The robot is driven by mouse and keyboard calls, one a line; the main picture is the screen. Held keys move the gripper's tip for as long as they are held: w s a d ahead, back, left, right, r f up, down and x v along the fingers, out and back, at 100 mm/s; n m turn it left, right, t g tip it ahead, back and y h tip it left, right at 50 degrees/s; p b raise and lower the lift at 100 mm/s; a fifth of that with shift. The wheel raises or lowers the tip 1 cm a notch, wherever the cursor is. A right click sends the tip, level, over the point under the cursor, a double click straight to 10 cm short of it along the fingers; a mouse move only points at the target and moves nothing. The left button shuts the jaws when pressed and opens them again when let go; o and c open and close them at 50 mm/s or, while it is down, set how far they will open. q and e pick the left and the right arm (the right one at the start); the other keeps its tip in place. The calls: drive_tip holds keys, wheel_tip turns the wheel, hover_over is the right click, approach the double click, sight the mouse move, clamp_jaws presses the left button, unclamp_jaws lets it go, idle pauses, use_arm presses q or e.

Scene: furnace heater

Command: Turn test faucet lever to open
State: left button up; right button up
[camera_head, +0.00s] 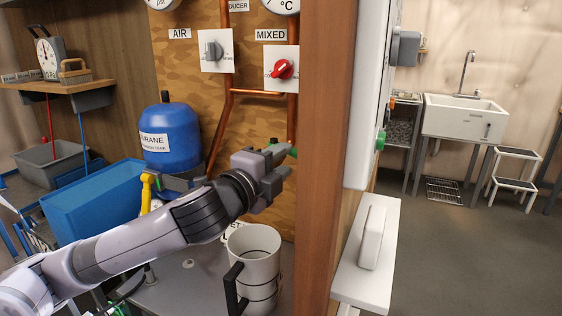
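My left gripper (280,162) reaches in front of the plywood panel, just above a white mug-like pitcher. A small green piece (292,151), possibly the test faucet lever, shows at the gripper's upper tip. Most of it is hidden behind the gripper, so I cannot tell whether they touch. The faucet body is also hidden there. The gap between the fingers is not clear from this angle. The white pitcher (258,262) with a black handle stands upright on the grey counter below the gripper. My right gripper is not in view.
A wooden post (327,150) stands close right of the gripper. Copper pipes (222,128) and a red mixed valve (283,69) are above. A blue tank (171,136) and blue bin (95,203) are left. A sink (465,118) stands beyond open floor at right.

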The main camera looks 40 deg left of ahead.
sight(290, 154)
use_arm(q)
drive_tip(key=shift+w+a, duration=0.2)
drive_tip(key=shift+w, duration=0.6)
drive_tip(key=shift+w+a, duration=0.15)
drive_tip(key=shift+w, duration=0.65)
clamp_jaws()
